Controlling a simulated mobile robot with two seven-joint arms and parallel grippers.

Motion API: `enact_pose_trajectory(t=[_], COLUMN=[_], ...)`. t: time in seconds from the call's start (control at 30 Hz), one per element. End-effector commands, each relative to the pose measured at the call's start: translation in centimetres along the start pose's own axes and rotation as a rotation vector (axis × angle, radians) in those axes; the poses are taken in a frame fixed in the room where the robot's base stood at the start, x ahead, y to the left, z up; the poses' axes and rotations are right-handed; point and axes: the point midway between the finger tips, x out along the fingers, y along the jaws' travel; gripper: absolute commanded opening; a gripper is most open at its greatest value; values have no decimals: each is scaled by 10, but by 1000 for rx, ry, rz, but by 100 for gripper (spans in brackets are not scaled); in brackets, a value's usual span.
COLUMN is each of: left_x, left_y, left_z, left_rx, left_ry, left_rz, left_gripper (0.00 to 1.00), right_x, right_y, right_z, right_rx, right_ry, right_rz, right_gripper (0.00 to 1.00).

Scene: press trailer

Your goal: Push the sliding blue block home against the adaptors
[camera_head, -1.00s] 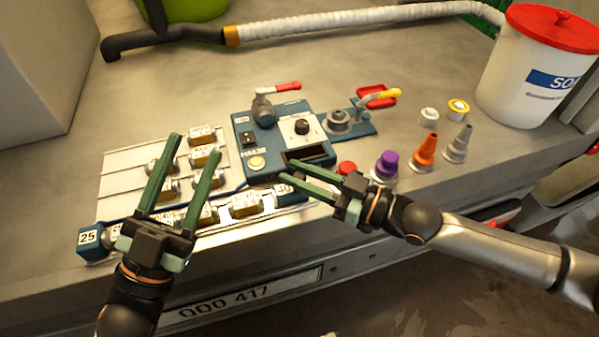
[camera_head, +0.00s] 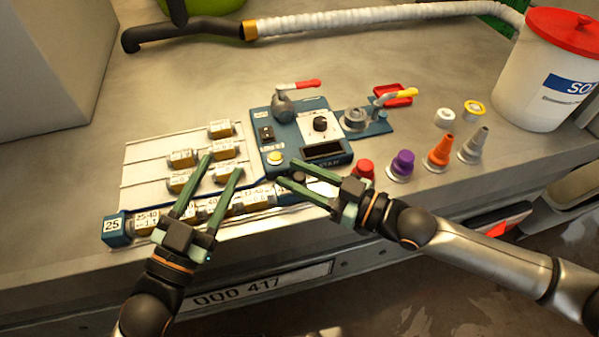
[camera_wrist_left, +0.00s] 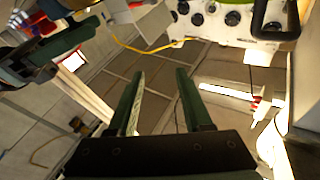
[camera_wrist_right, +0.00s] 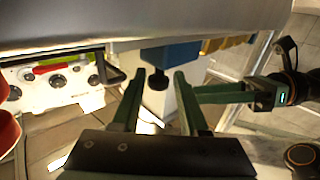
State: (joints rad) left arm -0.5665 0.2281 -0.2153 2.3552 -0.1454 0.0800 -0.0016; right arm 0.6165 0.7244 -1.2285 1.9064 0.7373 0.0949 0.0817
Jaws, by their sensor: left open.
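A blue block (camera_head: 290,191) stands at the right end of the front row, partly hidden by my right gripper. In the right wrist view a blue block (camera_wrist_right: 172,52) with a black knob shows beyond the fingertips. Metal and brass adaptors (camera_head: 258,199) fill the row leftward to another blue block (camera_head: 116,229) marked 25. Any small gaps between them are unclear. My right gripper (camera_head: 295,172) is open, its tips beside the knob; contact is unclear. My left gripper (camera_head: 223,164) is open and empty above the adaptors; its fingers also show in the left wrist view (camera_wrist_left: 158,73).
More adaptors (camera_head: 181,158) sit on pale rails behind the row. A blue control panel (camera_head: 290,140) with a red-handled valve stands right of them. Coloured cones (camera_head: 439,152) and a white bucket (camera_head: 541,85) are farther right. The bench front edge is near both wrists.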

Motion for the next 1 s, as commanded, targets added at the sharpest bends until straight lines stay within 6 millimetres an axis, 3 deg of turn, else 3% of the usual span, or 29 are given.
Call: enact_pose_trajectory(t=[0.13,0.57,0.77,1.0], left_x=[0,0,1,-4], left_y=[0,0,0,3], left_z=[0,-1,5,33], left_rx=[1,0,-11,-33], left_ry=[1,1,-36,-141], left_rz=[0,0,0,3], left_gripper=[50,50,50,50], right_x=[0,-4,-30,-77], right_y=[1,2,2,2], right_z=[-1,-1,0,0], right_rx=[-1,-2,-3,-2], right_ry=[1,1,-3,-4], right_rz=[1,2,3,4], right_gripper=[59,59,59,59])
